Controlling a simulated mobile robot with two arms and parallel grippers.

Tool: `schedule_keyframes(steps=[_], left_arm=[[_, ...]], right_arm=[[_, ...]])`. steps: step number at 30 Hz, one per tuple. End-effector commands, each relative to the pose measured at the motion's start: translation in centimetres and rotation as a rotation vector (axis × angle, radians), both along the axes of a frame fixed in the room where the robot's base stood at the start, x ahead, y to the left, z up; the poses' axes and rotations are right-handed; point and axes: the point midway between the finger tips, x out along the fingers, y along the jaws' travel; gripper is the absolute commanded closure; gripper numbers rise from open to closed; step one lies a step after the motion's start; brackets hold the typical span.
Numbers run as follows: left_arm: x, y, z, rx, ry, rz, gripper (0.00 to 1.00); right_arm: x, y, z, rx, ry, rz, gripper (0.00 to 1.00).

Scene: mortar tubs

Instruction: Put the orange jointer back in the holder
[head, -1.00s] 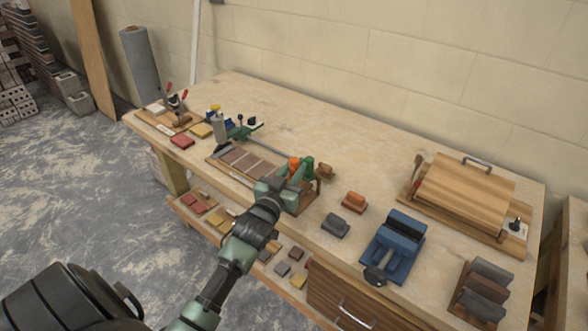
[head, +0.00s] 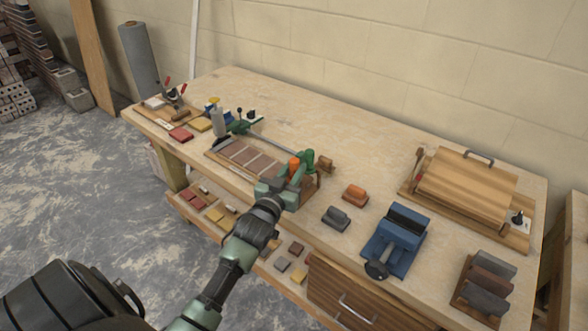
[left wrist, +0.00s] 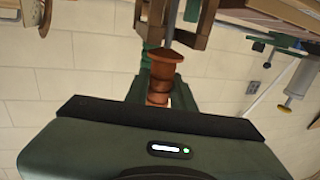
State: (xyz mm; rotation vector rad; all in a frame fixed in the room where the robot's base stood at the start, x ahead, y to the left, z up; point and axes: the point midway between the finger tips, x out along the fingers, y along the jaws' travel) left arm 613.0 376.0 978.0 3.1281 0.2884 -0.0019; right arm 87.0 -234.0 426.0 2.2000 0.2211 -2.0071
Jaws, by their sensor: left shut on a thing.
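The orange jointer (head: 294,163) stands near the front right end of the tiled board, its orange grip upright. In the left wrist view its turned orange grip (left wrist: 160,82) lies between my left fingers, and its metal rod runs between wooden parts of the holder (left wrist: 203,24). I cannot tell whether it rests in the holder. The wooden holder (head: 309,192) is mostly hidden by my left gripper (head: 288,180), which is shut on the jointer. A green thing (head: 307,160) stands close behind the orange grip. My right gripper is not in view.
Orange (head: 355,194) and grey (head: 336,217) blocks lie to the right. A blue clamp-like device (head: 397,240) and a wooden press (head: 466,195) stand farther right. The bench's back middle is clear.

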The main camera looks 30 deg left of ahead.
Motion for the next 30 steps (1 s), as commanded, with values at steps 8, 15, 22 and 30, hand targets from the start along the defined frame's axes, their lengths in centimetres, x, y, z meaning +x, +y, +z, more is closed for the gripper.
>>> schedule_keyframes(steps=[8,15,22,30], left_arm=[[0.0,0.02,-0.78,0.0,-0.001,0.0,1.0],[0.0,0.01,-0.75,0.0,-0.001,0.0,0.51],[-0.01,0.02,-0.83,0.0,0.001,0.0,0.48],[-0.01,0.02,-0.82,0.0,0.0,0.0,0.29]], right_arm=[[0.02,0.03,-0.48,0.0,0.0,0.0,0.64],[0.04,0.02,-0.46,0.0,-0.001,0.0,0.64],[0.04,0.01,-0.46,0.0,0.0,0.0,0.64],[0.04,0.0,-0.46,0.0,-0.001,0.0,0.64]])
